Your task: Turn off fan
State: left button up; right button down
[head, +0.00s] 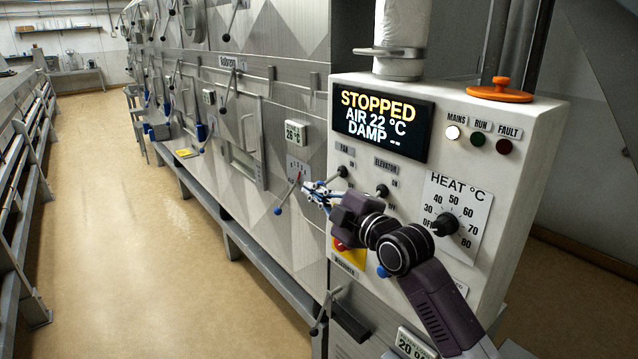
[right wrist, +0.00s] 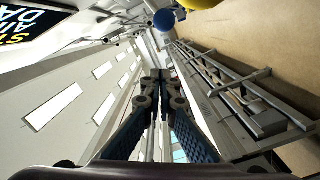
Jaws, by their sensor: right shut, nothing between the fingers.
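The white control panel (head: 500,125) stands at the right of the head view. Its fan switch (head: 343,171), a dark toggle under the FAN label, is at the panel's left edge. The panel display (head: 381,121) reads STOPPED, AIR 22 °C, DAMP. My right gripper (head: 308,187) is shut and empty, its tips just left of and slightly below the fan switch in the picture. Contact with the switch cannot be told. The closed fingertips also show in the right wrist view (right wrist: 157,76). My left gripper is not in view.
The elevator switch (head: 382,190) and heat dial (head: 446,223) lie right of the fan switch. My arm passes in front of the lower panel, partly covering a yellow plate with a red button (head: 340,244). A blue-tipped lever (head: 287,196) is near my fingertips. The left aisle is clear.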

aim_at(328, 182)
jog(key=w, duration=0.1)
jog(key=w+d+f+p, duration=0.1)
jog(key=w, duration=0.1)
jog(key=w+f, duration=0.1)
jog(key=shift+w+d, duration=0.2)
dwell(0.3)
jog(key=n+b, duration=0.1)
jog(key=b, duration=0.1)
jog(key=shift+f+b, duration=0.4)
